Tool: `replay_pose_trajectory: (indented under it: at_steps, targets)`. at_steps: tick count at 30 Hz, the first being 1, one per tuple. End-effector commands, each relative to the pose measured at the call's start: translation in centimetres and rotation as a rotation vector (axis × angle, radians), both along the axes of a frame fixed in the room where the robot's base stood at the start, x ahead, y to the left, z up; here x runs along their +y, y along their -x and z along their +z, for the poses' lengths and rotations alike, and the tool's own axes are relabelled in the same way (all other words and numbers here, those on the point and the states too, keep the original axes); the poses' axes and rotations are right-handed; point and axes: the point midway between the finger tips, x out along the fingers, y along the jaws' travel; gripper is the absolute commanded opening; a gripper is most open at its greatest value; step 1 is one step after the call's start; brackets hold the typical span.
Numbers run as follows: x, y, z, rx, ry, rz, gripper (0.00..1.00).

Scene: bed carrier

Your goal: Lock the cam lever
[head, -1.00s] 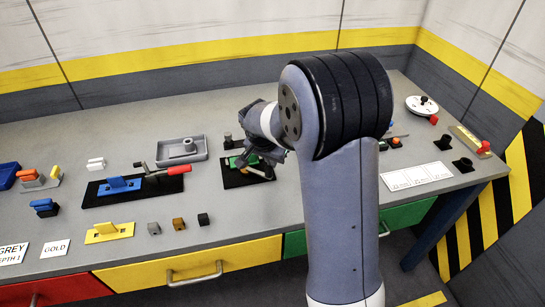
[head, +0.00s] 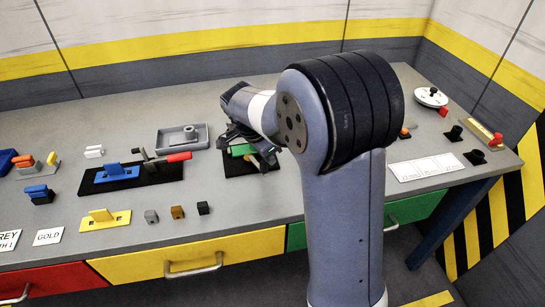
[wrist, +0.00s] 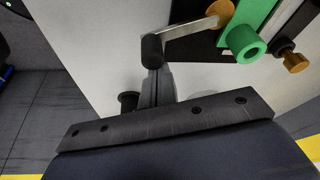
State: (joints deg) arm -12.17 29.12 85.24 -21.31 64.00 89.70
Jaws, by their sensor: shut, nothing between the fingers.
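The cam lever is a flat metal arm (wrist: 190,27) with a black knob (wrist: 152,50) at its end, in the wrist view. Its other end meets an orange-brown pivot (wrist: 221,10). Beside it is a green block with a round green boss (wrist: 243,43). My gripper (wrist: 154,75) is shut and empty, its tips right at the knob; I cannot tell whether they touch. In the head view, the green block (head: 243,150) sits on a black plate (head: 235,166), and my gripper (head: 262,150) partly covers the fixture and hides most of the lever.
A brass knob (wrist: 295,61) lies beyond the green boss. Left of the fixture are a grey tray (head: 161,139) and a black plate with a red-handled clamp (head: 178,158). White cards (head: 427,167) lie to the right. Bench in front of the fixture is clear.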

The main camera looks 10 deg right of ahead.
Motion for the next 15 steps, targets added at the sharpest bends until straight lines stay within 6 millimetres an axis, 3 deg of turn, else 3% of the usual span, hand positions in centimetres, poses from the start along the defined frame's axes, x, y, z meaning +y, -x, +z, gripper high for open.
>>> replay_pose_trajectory:
  at_steps: [9, 15]
  targets:
    - [1.7, 0.8, -0.1, 0.0, -0.001, -0.249, 0.0]
    - [2.4, 1.1, 0.0, -0.001, -0.001, -0.296, 0.0]
